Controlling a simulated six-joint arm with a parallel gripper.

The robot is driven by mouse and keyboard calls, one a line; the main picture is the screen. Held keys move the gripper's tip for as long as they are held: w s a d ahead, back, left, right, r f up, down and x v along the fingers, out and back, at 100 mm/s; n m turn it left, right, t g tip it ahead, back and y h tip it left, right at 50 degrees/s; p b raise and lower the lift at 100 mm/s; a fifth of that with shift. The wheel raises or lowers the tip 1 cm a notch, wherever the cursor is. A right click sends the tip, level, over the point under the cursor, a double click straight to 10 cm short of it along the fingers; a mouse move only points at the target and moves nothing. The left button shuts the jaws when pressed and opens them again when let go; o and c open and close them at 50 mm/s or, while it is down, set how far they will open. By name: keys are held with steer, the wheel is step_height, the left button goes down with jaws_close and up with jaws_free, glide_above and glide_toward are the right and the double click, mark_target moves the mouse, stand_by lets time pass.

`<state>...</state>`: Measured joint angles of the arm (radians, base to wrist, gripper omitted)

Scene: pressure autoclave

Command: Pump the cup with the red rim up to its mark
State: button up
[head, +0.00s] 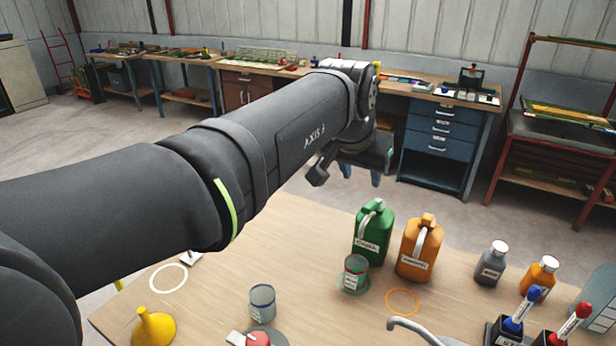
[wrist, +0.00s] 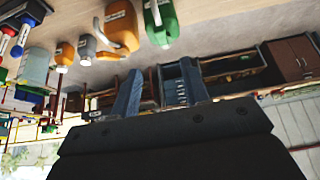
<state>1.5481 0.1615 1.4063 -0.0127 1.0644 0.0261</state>
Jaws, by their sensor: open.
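The cup that seems to have the red rim (head: 355,270) is a clear, labelled cup standing upright on a green ring in front of the green jug. Its fill level and mark are too small to read. A second, bluish cup (head: 262,303) stands nearer, to the left. A red knob (head: 259,339) and a curved grey spout (head: 412,327) show at the bottom edge; what they belong to is cut off. My gripper (head: 347,177) is open and empty, up beyond the table's far edge. Its two blue fingers (wrist: 160,92) are apart in the wrist view.
The green jug (head: 370,240) and orange jug (head: 414,256) stand behind the cups. A grey bottle (head: 491,266) and an orange bottle (head: 540,280) are to the right. A yellow funnel (head: 154,329) is at the left. An orange ring (head: 403,289) lies empty on the table.

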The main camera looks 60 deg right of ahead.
steer(key=shift+v, duration=0.95)
steer(key=shift+d, duration=0.15)
steer(key=c, duration=0.5)
steer(key=shift+y, duration=0.4)
steer(key=d, duration=0.6)
steer(key=shift+r, duration=0.25)
jaws_close()
glide_above(371, 203)
steer(key=f, duration=0.8)
steer(key=shift+a+f, duration=0.4)
steer(key=f, duration=0.1)
steer(key=a+f, duration=0.1)
steer(key=f, duration=0.1)
steer(key=shift+a+f, duration=0.15)
steer(key=shift+f, duration=0.35)
